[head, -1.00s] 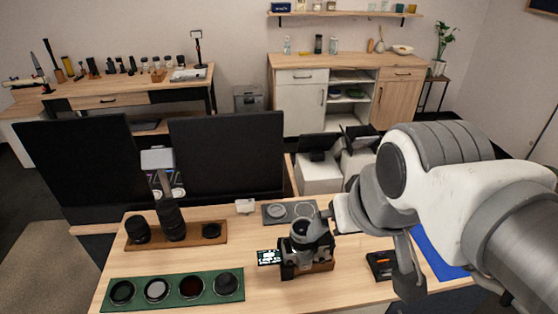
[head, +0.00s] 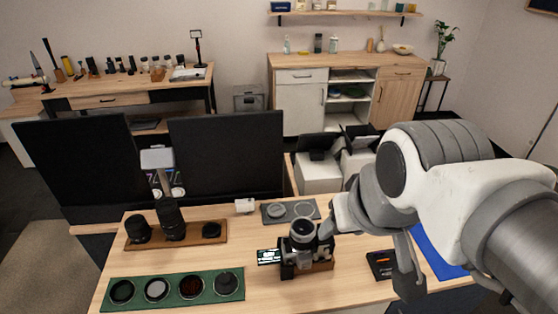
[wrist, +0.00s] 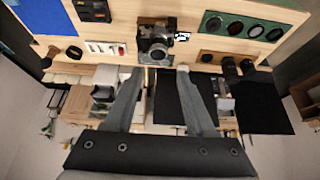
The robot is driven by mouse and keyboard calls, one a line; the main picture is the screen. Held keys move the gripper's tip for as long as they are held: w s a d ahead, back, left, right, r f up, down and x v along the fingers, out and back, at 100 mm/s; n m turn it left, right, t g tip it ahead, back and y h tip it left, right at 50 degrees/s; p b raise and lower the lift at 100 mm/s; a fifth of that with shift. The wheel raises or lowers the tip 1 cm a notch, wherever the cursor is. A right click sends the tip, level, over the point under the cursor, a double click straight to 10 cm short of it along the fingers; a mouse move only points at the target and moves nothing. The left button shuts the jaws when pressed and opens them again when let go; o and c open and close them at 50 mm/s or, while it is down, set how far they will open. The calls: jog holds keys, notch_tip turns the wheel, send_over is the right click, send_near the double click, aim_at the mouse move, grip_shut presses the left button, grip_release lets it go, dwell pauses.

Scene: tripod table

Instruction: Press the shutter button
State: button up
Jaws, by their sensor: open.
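The dark camera (head: 302,257) stands on the light wood table, with its round lens facing up in the head view. It also shows in the wrist view (wrist: 155,44), just beyond my fingertips. A small lit screen (head: 268,256) sits at the camera's left side. My gripper (wrist: 160,72) is open and empty, its two fingers spread apart. In the head view my gripper (head: 327,230) is at the camera's upper right, partly hidden by my own wrist. I cannot make out the shutter button, nor whether a finger touches the camera.
A green tray (head: 174,292) with round filters lies at front left. A wooden holder (head: 195,237) with dark lenses stands behind it. A grey tray (head: 290,218) is behind the camera. A dark box (head: 380,264) and blue mat (head: 435,250) lie to the right.

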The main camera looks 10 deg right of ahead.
grip_shut()
dwell(1.3)
